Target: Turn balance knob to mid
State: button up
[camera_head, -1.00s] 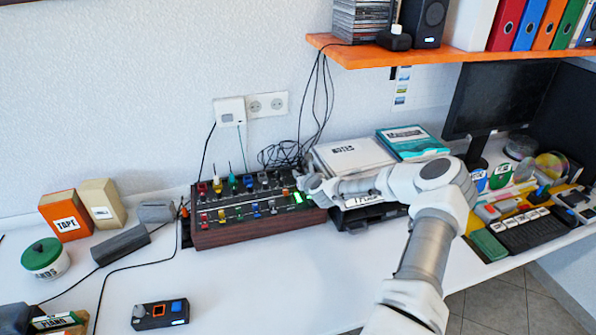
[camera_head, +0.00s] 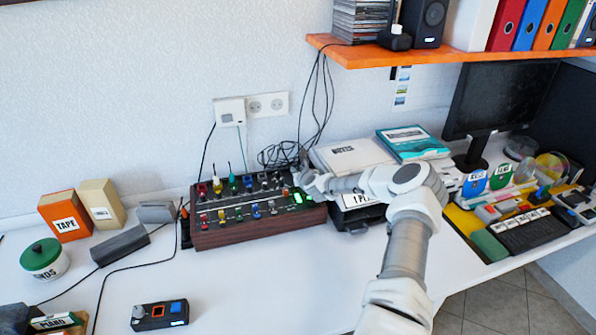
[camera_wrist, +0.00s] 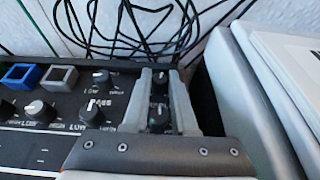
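The mixer (camera_head: 250,232), a dark panel in a wooden case with coloured knobs and switches, stands against the wall on the desk. My gripper (camera_head: 299,178) is over its far right corner. In the wrist view, the two grey fingers of my gripper (camera_wrist: 161,88) are apart. Two small black knobs with light pointer marks, a far knob (camera_wrist: 160,78) and a near knob (camera_wrist: 159,116), show between them. I cannot tell whether the fingers touch either knob. No label reading balance is legible, and the print beside these two knobs is hidden by the fingers.
Black cables (camera_wrist: 135,25) run behind the mixer. A white box (camera_head: 352,153) stands close on the right. Left of my fingers are more round knobs (camera_wrist: 91,113) and a grey square button (camera_wrist: 60,78).

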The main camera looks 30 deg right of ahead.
grip_shut()
jog(key=shift+d+f+y+b, duration=0.1)
jog(key=shift+f+y+b, duration=0.2)
jog(key=shift+b, duration=0.8)
jog(key=shift+r+n+y+b, duration=0.1)
jog(key=shift+n+y+b, duration=0.2)
jog(key=shift+n+b, duration=0.35)
jog(key=shift+r+b, duration=0.15)
jog(key=shift+b, duration=0.2)
jog(key=shift+o, duration=2.3)
grip_release()
